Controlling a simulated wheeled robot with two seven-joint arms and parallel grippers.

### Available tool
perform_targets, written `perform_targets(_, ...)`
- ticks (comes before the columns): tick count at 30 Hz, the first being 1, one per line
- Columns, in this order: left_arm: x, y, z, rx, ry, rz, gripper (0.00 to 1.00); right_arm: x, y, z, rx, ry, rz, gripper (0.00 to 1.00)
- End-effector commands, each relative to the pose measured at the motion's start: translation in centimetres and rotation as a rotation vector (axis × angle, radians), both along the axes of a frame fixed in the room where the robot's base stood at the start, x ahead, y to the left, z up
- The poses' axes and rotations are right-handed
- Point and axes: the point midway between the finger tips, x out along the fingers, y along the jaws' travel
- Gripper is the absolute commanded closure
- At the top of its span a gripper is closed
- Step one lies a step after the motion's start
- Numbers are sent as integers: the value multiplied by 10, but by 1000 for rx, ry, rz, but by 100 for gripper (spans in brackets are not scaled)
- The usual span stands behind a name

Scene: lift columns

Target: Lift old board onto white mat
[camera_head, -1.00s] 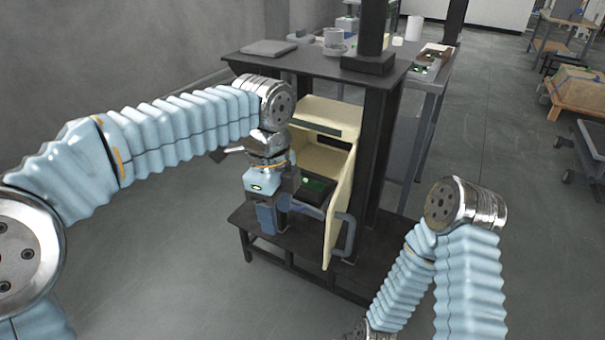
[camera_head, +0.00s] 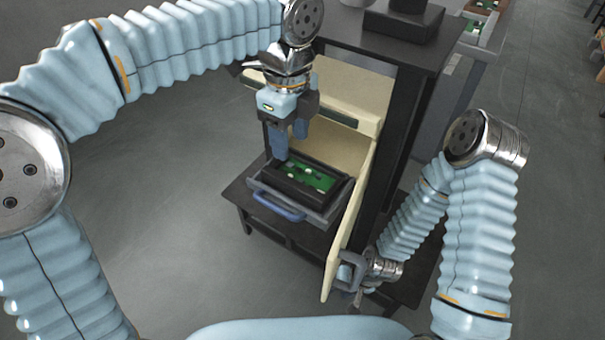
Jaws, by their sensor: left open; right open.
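A green circuit board (camera_head: 316,178) lies in a black holder on a grey sliding tray (camera_head: 318,215) with a blue handle (camera_head: 279,207), in front of the open cream cabinet (camera_head: 333,104). My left gripper (camera_head: 285,152) points down, open and empty, at the back left edge of the board; I cannot tell if it touches. My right gripper (camera_head: 358,290) is low at the right, open, beside the grey handle (camera_head: 352,270) of the cabinet's open door (camera_head: 344,235). Its fingers are partly hidden. I cannot make out a white mat.
The cabinet stands on a low black table (camera_head: 236,192) under a dark upper shelf (camera_head: 348,32) with a black post. The open door stands between the board and my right arm. Another green board (camera_head: 484,4) shows at the top right. The floor to the left is clear.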

Motion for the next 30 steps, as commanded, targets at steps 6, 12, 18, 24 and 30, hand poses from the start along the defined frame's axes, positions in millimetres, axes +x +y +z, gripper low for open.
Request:
perform_targets(6, 0, 0, -43, 2, 1, 1, 49, 1, -3, -9, -4, -2, -5, 57)
perform_targets(12, -2, 0, -59, 1, 0, 1, 49, 2, -4, -12, -5, -3, -7, 57)
perform_targets(18, -9, -1, -92, 1, 2, 1, 49, 3, -6, -17, -9, -5, -10, 57)
perform_targets(24, -8, -1, -105, 0, 0, 2, 49, 3, -6, -18, -10, -5, -11, 57)
perform_targets(30, -8, -1, -104, 0, 0, 2, 54, 3, -6, -18, -9, -5, -11, 57)
